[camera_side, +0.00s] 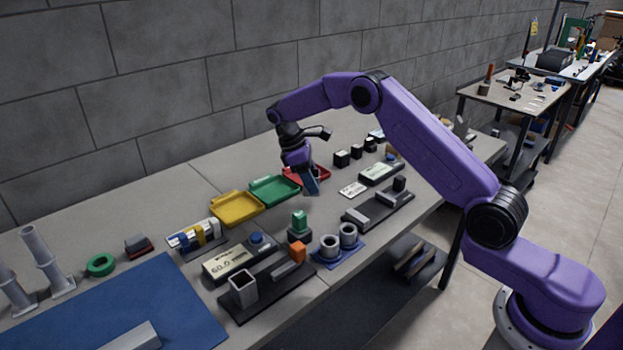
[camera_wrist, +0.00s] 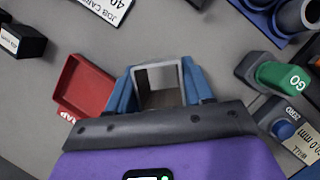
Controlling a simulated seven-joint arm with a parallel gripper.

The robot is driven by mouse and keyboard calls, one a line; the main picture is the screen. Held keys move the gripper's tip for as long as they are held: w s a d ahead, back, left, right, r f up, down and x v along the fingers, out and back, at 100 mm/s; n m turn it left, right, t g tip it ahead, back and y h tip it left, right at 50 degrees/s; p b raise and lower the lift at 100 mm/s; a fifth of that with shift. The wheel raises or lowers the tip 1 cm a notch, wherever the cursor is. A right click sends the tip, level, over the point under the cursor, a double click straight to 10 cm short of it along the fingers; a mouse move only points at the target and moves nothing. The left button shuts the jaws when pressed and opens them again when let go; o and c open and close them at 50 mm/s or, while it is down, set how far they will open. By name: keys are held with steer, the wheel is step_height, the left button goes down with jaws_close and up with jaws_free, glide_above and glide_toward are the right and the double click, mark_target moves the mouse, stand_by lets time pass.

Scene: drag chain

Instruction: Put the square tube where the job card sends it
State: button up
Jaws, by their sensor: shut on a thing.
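My gripper (camera_wrist: 160,88) is shut on a grey, hollow square tube (camera_wrist: 158,66), whose open end shows between the blue fingers in the wrist view. In the side view my gripper (camera_side: 311,187) is above the bench by the red tray (camera_side: 319,174); the held tube is hard to make out there. The red tray (camera_wrist: 82,88) is left of the fingers in the wrist view, its label partly covered. The job card (camera_wrist: 108,8) is cut off at the top edge; "JOB CARD" and "40" show. A white card (camera_side: 352,189) lies on the bench in the side view.
Green (camera_side: 268,191) and yellow (camera_side: 236,208) trays stand left of the red one. A gauge display (camera_side: 231,262) reads about 60.0. Another square hollow piece (camera_side: 243,289) stands on a dark base. A green GO block (camera_wrist: 287,77) and grey cylinders on a blue pad (camera_side: 337,252) are nearby.

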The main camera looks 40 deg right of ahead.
steer(key=shift+f, duration=2.15)
stand_by(1.3)
steer(key=o, duration=1.4)
steer(key=shift+v, duration=6)
